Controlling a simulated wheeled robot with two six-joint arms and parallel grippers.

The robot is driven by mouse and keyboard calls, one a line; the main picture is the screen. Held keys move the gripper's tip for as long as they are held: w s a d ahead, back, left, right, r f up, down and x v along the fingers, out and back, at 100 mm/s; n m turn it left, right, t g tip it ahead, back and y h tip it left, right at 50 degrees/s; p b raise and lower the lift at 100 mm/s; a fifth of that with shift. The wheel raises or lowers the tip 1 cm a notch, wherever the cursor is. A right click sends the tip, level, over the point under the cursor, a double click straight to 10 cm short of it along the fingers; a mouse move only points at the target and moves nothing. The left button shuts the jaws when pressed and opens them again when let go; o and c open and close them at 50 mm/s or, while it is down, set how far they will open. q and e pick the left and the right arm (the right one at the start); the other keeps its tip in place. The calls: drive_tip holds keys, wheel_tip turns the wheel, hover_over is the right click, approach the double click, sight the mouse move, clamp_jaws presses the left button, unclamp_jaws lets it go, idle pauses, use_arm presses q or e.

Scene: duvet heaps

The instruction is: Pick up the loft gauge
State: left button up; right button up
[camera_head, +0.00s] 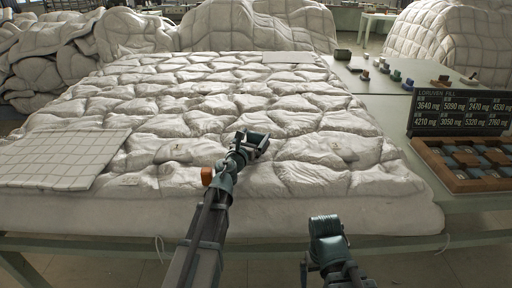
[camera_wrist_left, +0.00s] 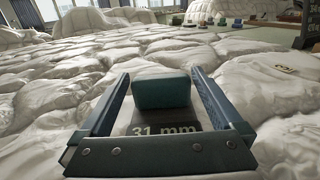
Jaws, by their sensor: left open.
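The loft gauge is most likely the block with a teal top (camera_wrist_left: 162,92) and a dark face reading "31 mm" in the left wrist view. It sits between the two fingers of my left gripper (camera_wrist_left: 160,100). The fingers are apart, one on each side of it; I cannot tell whether they touch it. In the head view my left gripper (camera_head: 252,145) is low over the middle of the quilted duvet (camera_head: 215,110), and the gauge cannot be made out clearly there. My right arm (camera_head: 326,235) shows at the bottom, in front of the duvet; its fingers cannot be made out.
A light quilted panel (camera_head: 60,158) lies on the duvet's left side. A side table (camera_head: 380,105) at right holds several small blocks, a dark sign (camera_head: 460,108) and a brown compartment tray (camera_head: 470,180). Duvet heaps (camera_head: 450,45) stand behind. A small yellowish tag (camera_wrist_left: 284,69) lies on the duvet.

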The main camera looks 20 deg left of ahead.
use_arm(q)
drive_tip(key=shift+c, duration=0.2)
clamp_jaws()
idle(0.3)
